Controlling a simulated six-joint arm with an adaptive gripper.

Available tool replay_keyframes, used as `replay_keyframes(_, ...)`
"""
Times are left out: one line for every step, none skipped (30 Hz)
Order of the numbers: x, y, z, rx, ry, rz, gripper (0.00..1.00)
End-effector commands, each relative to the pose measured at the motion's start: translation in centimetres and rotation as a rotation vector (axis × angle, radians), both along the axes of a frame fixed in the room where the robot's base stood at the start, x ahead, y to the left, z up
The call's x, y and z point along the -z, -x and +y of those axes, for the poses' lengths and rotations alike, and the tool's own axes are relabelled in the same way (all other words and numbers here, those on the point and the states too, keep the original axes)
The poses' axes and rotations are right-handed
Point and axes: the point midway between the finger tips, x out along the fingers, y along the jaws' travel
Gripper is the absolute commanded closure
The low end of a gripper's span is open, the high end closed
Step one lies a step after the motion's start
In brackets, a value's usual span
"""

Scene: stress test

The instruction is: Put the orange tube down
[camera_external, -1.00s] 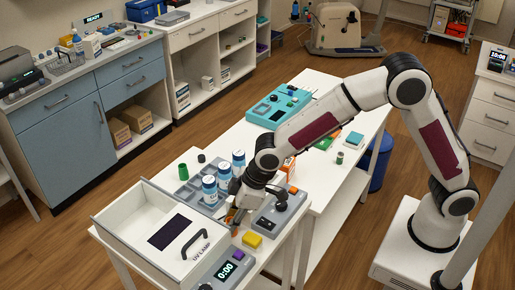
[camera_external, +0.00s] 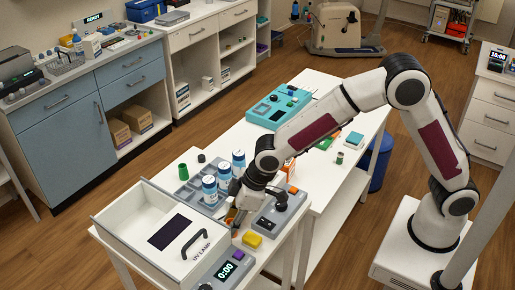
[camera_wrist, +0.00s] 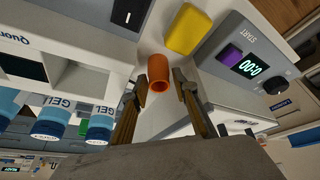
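The orange tube (camera_wrist: 158,72) shows in the wrist view with its open end toward the camera, between the two fingers of my gripper (camera_wrist: 160,84). A gap shows between the tube and the right fingertip; the left fingertip is very close to it, and I cannot tell if it touches. The fingers are apart, so my gripper is open around the tube. In the external view my gripper (camera_external: 234,222) is low over the table, beside the white UV lamp box, and mostly hides the tube.
A yellow block (camera_wrist: 188,30) lies close to the tube. A grey device with a 0:00 display (camera_external: 226,270) and a UV lamp box (camera_external: 140,215) stand close by. Blue-and-white jars (camera_external: 210,190) stand in a grey tray behind my gripper, and a grey device (camera_external: 278,212) is to its right.

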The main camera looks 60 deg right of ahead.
Motion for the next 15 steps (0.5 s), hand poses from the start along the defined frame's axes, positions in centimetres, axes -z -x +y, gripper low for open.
replay_keyframes(-0.2, 0.0, 0.0, 0.000, -0.001, -0.001, 0.72)
replay_keyframes(-0.3, 0.0, 0.0, 0.000, -0.001, -0.001, 0.72)
replay_keyframes(-0.5, 0.1, -0.1, 0.000, -0.001, -0.001, 0.72)
replay_keyframes(-0.7, 0.1, -0.1, 0.000, -0.001, -0.001, 0.72)
replay_keyframes(-0.8, 0.2, -0.1, 0.000, -0.001, -0.001, 0.72)
replay_keyframes(-1.1, 0.3, -0.2, 0.000, -0.001, -0.002, 0.72)
replay_keyframes(-1.3, 0.3, -0.2, 0.000, -0.001, -0.002, 0.72)
replay_keyframes(-1.5, 0.4, -0.3, 0.000, -0.001, -0.002, 0.72)
replay_keyframes(-1.9, 0.5, -0.4, 0.000, -0.002, -0.002, 0.72)
replay_keyframes(-2.2, 0.6, -0.4, 0.000, -0.002, -0.002, 0.72)
replay_keyframes(-2.5, 0.7, -0.5, 0.000, -0.002, -0.002, 0.72)
replay_keyframes(-2.9, 0.8, -0.6, 0.000, -0.002, -0.002, 0.72)
replay_keyframes(-3.3, 0.9, -0.7, 0.000, -0.001, -0.003, 0.72)
replay_keyframes(-3.6, 1.0, -0.8, 0.000, -0.002, -0.004, 0.72)
replay_keyframes(-4.1, 1.2, -0.9, 0.000, -0.001, -0.003, 0.72)
